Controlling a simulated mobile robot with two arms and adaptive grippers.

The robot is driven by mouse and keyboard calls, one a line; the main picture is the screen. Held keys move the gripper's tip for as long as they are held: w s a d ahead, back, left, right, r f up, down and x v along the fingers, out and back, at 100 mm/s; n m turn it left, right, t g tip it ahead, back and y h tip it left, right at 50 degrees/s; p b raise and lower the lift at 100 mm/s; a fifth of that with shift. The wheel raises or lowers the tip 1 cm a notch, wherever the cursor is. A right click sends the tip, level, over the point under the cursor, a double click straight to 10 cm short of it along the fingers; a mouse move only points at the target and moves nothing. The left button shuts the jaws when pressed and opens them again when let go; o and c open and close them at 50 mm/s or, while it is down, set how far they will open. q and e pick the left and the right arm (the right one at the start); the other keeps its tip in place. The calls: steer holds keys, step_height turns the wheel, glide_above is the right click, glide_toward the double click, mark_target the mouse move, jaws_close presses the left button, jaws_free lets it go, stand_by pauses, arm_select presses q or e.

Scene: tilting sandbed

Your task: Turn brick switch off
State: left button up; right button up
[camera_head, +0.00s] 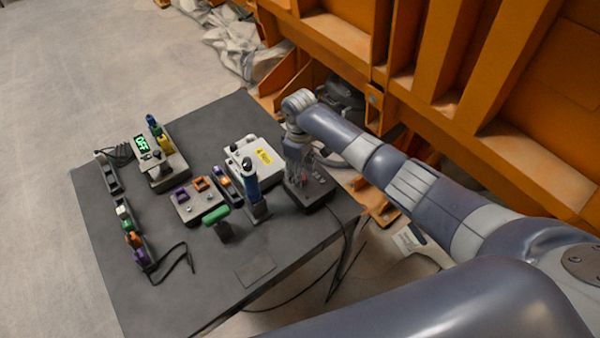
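A dark grey table (255,272) holds several switch devices. I cannot tell for sure which one is the brick switch. A dark box (318,194) with a small reddish part on top sits at the table's right edge. My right gripper (303,174) points down at this box, close above or touching its top, and hides much of it. The fingers are too small and overlapped to tell if they are open or shut. A device with a green display (142,143), seeming to read "OFF", stands at the far left, with blue and yellow parts beside it. My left gripper is not in view.
A white box with a yellow label (264,157), a blue-handled lever (251,184), a green-handled part (216,214) and a panel with purple and orange switches (199,207) stand mid-table. A coloured switch strip (124,215) lies left. Orange structure (455,65) stands behind.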

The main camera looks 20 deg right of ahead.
step_height(320, 180, up, 10)
stand_by(0.3)
steer(key=shift+s, duration=0.1)
stand_by(0.3)
